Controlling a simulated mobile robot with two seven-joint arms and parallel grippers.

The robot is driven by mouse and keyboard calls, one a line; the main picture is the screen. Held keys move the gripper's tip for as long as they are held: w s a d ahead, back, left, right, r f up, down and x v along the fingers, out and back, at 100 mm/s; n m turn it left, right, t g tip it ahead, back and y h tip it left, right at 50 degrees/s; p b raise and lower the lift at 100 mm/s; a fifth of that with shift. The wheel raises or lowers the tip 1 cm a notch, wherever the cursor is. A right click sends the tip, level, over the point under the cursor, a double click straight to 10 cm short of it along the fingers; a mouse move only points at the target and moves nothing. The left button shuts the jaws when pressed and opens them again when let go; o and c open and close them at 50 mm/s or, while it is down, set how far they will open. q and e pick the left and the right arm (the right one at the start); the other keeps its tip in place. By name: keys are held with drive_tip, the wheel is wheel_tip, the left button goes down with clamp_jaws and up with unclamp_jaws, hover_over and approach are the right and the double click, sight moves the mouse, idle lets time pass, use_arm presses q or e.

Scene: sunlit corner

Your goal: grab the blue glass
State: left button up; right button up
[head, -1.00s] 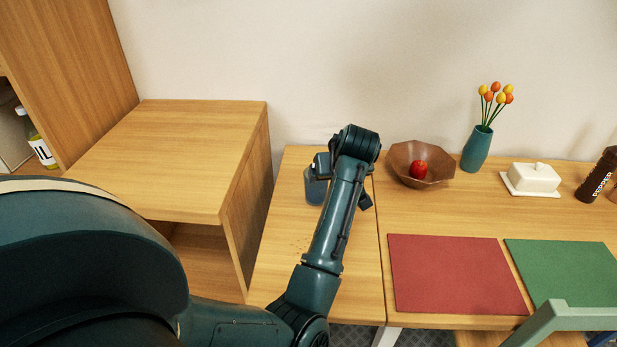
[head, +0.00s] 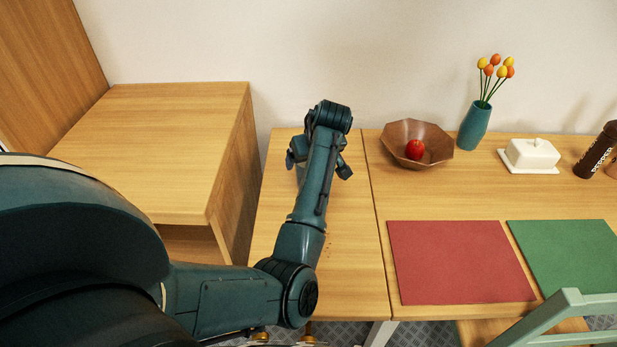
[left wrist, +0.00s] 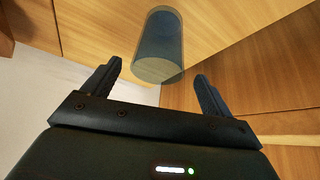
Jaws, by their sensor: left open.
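The blue glass (left wrist: 160,48) is a see-through blue-grey tumbler on the wooden tabletop in the left wrist view. It lies just ahead of the fingertips, roughly midway between the two fingers, and no finger appears to touch it. My left gripper (left wrist: 157,72) is open and empty. In the head view my left gripper (head: 318,166) is over the narrow left table section, and my arm hides most or all of the glass there. My right gripper is not in view.
A wooden cabinet (head: 160,140) stands close on the left of the table. To the right are a brown bowl (head: 400,133) with a red apple (head: 415,150), a teal vase (head: 474,127) with tulips, a butter dish (head: 530,155), and red (head: 455,262) and green (head: 575,258) placemats.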

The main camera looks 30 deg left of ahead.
use_arm(q)
drive_tip(key=shift+d+x, duration=0.15)
drive_tip(key=shift+x, duration=1.25)
drive_tip(key=shift+d+x, duration=0.1)
drive_tip(key=shift+x, duration=1.25)
drive_tip(key=shift+s+f, duration=0.1)
drive_tip(key=shift+f, duration=0.05)
drive_tip(key=shift+c, duration=0.3)
drive_tip(key=c, duration=1.1)
